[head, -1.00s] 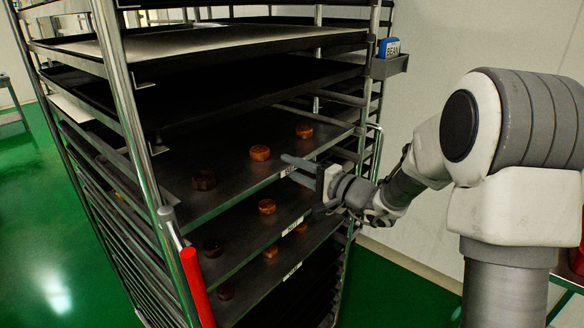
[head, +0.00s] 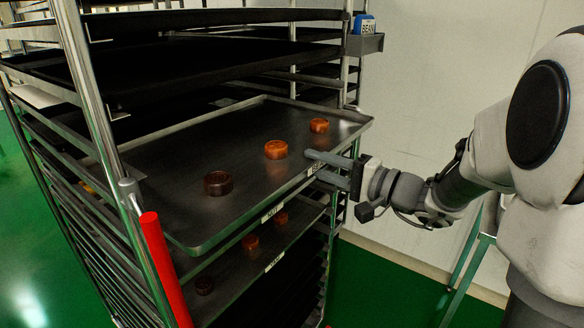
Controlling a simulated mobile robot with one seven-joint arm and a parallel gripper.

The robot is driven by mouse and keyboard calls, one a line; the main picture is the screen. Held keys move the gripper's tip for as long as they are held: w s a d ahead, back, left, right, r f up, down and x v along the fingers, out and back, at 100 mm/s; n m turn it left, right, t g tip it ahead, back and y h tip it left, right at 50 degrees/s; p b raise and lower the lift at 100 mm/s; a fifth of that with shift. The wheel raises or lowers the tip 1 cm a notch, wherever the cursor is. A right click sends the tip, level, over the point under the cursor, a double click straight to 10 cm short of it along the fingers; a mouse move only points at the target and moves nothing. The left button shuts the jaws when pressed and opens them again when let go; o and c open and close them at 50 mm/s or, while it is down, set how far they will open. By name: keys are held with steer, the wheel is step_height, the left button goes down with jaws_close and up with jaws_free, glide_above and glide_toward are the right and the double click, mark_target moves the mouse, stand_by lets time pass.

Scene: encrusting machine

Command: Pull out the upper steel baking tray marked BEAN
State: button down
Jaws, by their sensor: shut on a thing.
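The upper steel baking tray (head: 160,160) sticks partly out of the rack's front, roughly level. It carries a dark brown cake (head: 218,183) and two orange-brown cakes (head: 276,150), (head: 319,125). A small white label (head: 314,169) sits on its front rim, partly covered by my gripper and too small to read surely. My gripper (head: 314,163) is shut on the front rim near the label, its fingers one above and one below. The arm reaches in from the right.
The tall steel rack (head: 92,110) holds dark trays above and labelled trays with cakes below (head: 245,285). A red handle (head: 165,268) stands at the front left.

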steer(key=shift+b+v, duration=0.85)
steer(key=shift+v, duration=2.15)
steer(key=c, duration=0.6)
jaws_free()
steer(key=shift+d, duration=0.1)
steer(key=v, duration=1.7)
steer(key=shift+s+b, duration=0.2)
steer(key=shift+b, duration=0.15)
